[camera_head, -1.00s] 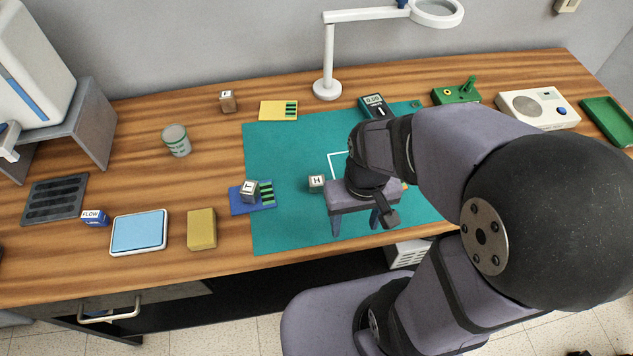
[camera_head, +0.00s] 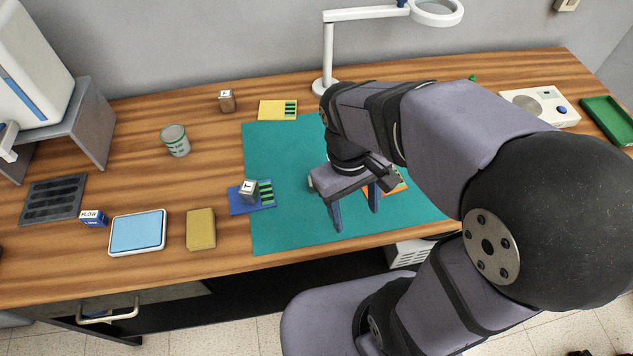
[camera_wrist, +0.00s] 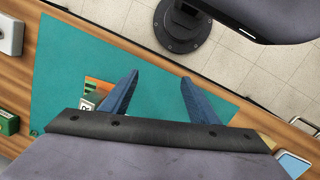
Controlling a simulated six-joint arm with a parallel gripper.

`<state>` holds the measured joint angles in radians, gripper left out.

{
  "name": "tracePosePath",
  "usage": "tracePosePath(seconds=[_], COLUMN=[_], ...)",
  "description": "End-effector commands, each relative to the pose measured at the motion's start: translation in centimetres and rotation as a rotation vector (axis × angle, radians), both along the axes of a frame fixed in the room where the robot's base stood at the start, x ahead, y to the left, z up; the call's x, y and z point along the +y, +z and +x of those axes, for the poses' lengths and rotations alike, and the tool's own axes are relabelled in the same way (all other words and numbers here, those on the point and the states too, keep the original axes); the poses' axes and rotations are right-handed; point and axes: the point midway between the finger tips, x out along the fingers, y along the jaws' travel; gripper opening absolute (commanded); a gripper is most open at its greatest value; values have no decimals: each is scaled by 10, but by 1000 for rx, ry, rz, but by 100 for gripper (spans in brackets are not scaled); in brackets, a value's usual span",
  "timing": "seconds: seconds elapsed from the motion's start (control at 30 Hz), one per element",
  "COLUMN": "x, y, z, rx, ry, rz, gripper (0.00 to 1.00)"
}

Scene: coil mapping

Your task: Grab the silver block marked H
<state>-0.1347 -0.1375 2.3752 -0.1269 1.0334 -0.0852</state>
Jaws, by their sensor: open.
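The silver block marked H (camera_head: 311,182) is almost wholly hidden behind my gripper in the head view; only a sliver seems to show at the gripper's left edge, and its letter is out of sight. My gripper (camera_head: 355,217) is over the teal mat (camera_head: 285,225), fingers apart and empty. In the wrist view my gripper (camera_wrist: 160,76) has only bare mat and table edge between its fingers. A small pale block (camera_wrist: 87,103) with an unclear letter shows left of the fingers there, beside an orange card (camera_wrist: 100,88).
A lettered block (camera_head: 248,188) sits on a blue card (camera_head: 238,205) left of my gripper. Another block (camera_head: 227,101) stands at the back beside a yellow card (camera_head: 272,110). A lamp (camera_head: 327,60) rises behind the mat. The mat's front left is clear.

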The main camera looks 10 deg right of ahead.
Motion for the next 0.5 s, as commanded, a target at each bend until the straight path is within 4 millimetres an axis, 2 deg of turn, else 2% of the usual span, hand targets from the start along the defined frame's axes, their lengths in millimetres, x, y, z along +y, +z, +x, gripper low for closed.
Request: tracePosePath(seconds=[0.27,0.37,0.5], x=[9,19,45], y=[-7,-8,-5], z=[20,37,68], rx=[186,285,419], ry=[437,675,1000], rz=[-194,-326,-549], gripper=[55,55,55])
